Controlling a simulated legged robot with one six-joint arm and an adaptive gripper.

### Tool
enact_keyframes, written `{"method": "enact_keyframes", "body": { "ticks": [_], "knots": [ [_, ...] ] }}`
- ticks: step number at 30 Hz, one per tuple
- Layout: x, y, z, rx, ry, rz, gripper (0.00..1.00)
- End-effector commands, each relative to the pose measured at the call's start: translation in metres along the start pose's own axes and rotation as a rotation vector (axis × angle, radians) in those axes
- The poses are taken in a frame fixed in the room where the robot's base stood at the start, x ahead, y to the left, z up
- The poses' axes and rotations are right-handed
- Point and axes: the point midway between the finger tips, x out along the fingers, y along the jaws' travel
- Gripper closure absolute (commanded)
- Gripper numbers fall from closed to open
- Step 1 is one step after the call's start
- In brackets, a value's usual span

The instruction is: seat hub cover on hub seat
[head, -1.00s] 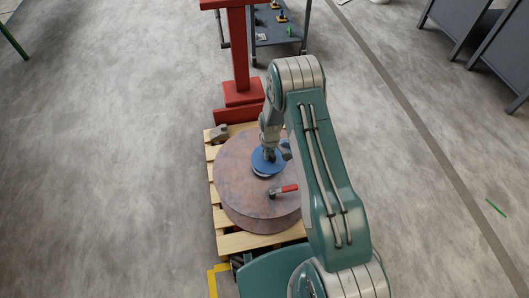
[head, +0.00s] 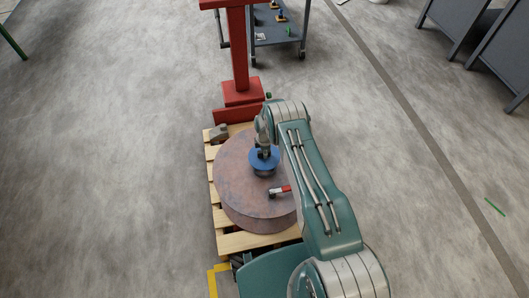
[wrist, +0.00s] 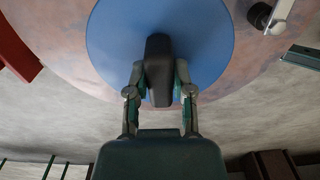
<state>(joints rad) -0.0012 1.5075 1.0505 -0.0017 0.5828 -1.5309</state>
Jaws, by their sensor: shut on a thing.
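The hub cover (head: 257,160) is a blue disc, held over the middle of the round rusty reel (head: 232,180). In the wrist view the blue disc (wrist: 112,35) fills the upper middle, with a dark knob (wrist: 158,60) standing on it. My gripper (wrist: 158,88) is shut on this knob, one finger on each side. In the head view my gripper (head: 264,147) is above the disc and partly hidden by my arm. A bluish-grey round part shows just under the disc's near edge; I cannot tell whether they touch. The hub seat is mostly hidden beneath the cover.
A red-handled clamp (head: 280,190) sits on the reel near the cover; its metal end (wrist: 262,16) shows in the wrist view. The reel lies on a wooden pallet (head: 246,241). A red post (head: 239,50) stands behind, and a grey cart (head: 278,38) beyond it.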

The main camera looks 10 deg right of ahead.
Motion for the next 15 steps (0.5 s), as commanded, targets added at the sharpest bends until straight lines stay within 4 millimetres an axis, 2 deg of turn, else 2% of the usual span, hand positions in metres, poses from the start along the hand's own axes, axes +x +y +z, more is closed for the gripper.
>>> {"method": "enact_keyframes", "body": {
  "ticks": [15],
  "knots": [
    [0.0031, 0.0021, 0.002, -0.038, 0.0, 0.001, 1.0]
  ]
}}
